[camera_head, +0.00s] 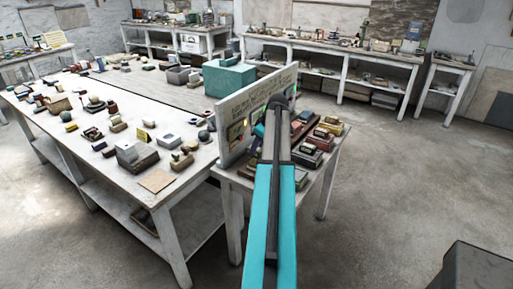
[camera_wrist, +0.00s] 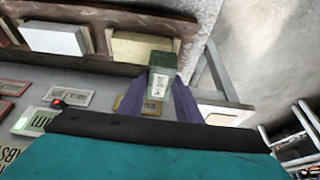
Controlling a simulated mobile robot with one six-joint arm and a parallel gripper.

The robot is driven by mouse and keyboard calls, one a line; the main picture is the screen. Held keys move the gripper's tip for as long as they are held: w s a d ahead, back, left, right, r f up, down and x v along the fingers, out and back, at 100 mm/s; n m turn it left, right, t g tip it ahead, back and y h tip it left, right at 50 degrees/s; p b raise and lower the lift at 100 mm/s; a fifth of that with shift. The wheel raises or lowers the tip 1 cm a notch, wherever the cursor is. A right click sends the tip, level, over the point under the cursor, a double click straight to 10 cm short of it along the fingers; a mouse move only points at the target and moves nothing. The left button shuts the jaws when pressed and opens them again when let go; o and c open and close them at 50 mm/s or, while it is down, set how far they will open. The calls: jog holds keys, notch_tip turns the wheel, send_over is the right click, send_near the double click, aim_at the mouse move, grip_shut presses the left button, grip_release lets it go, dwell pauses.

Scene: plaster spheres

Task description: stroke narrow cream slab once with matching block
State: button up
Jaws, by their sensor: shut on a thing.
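In the wrist view my gripper (camera_wrist: 161,88) is shut on a small block (camera_wrist: 161,58) with a dark green end and a pale, marked face. A cream slab (camera_wrist: 138,48) on a brown base lies just beyond the block, left of its tip. The block overlaps the slab's right end in the picture; I cannot tell whether they touch. A whiter slab (camera_wrist: 54,39) lies further left. In the head view my arm hides most of my gripper and the held block above the small side table (camera_head: 231,182).
An upright lettered panel (camera_head: 236,133) stands along the side table's left edge, close to my arm. Several dark-based blocks (camera_head: 318,140) crowd the table's right part. Small label plates (camera_wrist: 68,97) show in the wrist view. Open floor (camera_head: 400,190) lies to the right.

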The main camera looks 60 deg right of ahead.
jog(key=shift+f+b, duration=0.45)
jog(key=shift+f, duration=0.65)
jog(key=shift+f+b, duration=0.35)
jog(key=shift+f, duration=0.3)
dwell(0.9)
jog(key=shift+d, duration=0.2)
jog(key=shift+s+d, duration=0.1)
jog(key=shift+d, duration=0.2)
jog(key=shift+d, duration=0.15)
dwell(0.4)
jog(key=shift+d, duration=0.35)
jog(key=shift+d, duration=0.1)
jog(key=shift+d, duration=0.35)
jog(key=shift+d, duration=0.15)
dwell(0.5)
